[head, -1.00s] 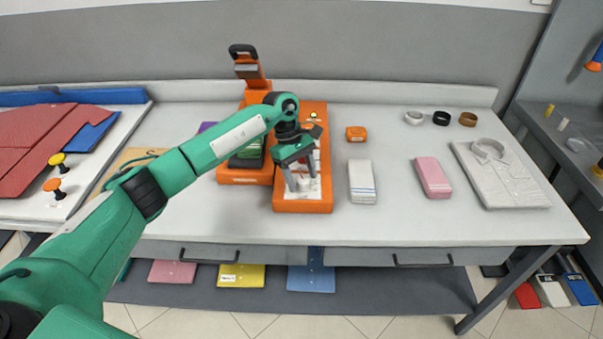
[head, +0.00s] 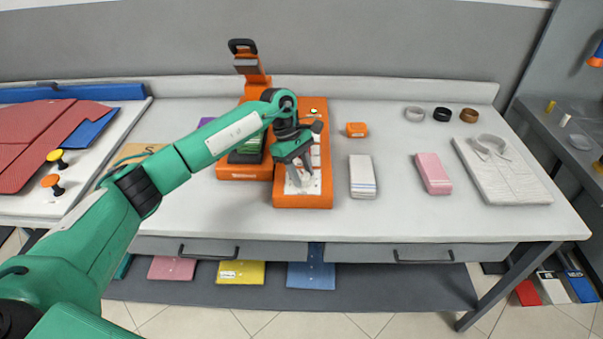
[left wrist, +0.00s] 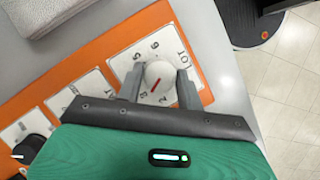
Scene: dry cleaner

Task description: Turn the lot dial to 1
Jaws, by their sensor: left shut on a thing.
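The lot dial (left wrist: 158,78) is a round white knob with a short red line, on a white plate marked LOT (left wrist: 181,62) with numbers around it. My left gripper (left wrist: 159,88) is shut on the knob, one finger on each side, in the left wrist view. The red line slants towards the lower left there; which number it marks I cannot tell, as the hand hides part of the scale. In the head view my left gripper (head: 299,181) reaches down onto the front part of the orange control panel (head: 303,202). My right gripper is not in view.
A dark knob (left wrist: 30,148) sits on another plate of the panel. A small orange box (head: 356,130), a white folded cloth (head: 362,177) and a pink one (head: 433,174) lie to the right. A folded shirt (head: 503,175) lies farther right. The table front is clear.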

